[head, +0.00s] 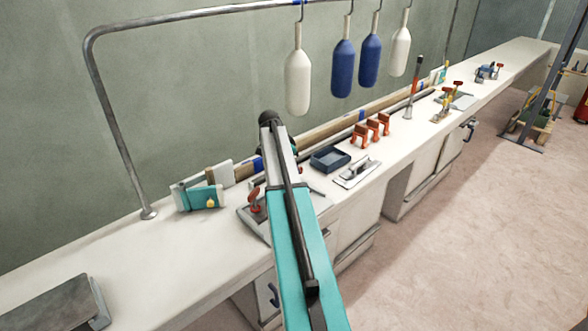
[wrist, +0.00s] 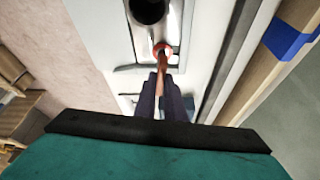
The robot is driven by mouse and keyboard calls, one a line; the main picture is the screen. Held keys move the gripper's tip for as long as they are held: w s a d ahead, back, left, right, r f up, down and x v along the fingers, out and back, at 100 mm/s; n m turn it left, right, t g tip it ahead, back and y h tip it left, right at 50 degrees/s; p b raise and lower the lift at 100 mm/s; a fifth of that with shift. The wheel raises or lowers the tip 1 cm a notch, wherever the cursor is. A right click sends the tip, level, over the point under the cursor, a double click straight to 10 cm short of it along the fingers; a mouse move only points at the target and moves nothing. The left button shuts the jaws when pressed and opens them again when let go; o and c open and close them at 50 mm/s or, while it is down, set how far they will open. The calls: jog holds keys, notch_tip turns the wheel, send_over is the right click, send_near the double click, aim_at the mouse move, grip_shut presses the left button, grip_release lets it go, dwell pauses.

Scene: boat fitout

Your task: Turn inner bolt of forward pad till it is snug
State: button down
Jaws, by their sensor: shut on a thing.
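In the wrist view my gripper (wrist: 161,84) has two dark fingers closed on a narrow red-brown part. It leads up to a small red round end (wrist: 162,50); this looks like a bolt, but I cannot tell whether it is the inner one. It stands at a pale grey plate (wrist: 121,47), which looks like a pad, with a dark round opening or cylinder beyond. In the head view my arm hides the gripper and much of a grey plate (head: 257,226). A red-topped bolt (head: 254,203) shows on that plate, left of my arm. Bolt seating is not visible.
The bench (head: 150,245) runs along the wall. A blue tray (head: 329,160), a trowel-like tool (head: 357,172) and orange clamps (head: 371,131) lie beyond my arm. White and blue bottle-shaped floats (head: 298,83) hang from a rail (head: 118,140). Floor at right is largely clear.

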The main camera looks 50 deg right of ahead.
jog(key=shift+w+r, duration=0.2)
jog(key=shift+r, duration=0.05)
jog(key=c, duration=1.8)
grip_release()
jog(key=shift+c, duration=0.2)
jog(key=shift+s+f, duration=0.1)
jog(key=b+v, duration=0.2)
jog(key=v, duration=1.1)
jog(key=shift+a+r, duration=0.25)
jog(key=shift+r, duration=0.05)
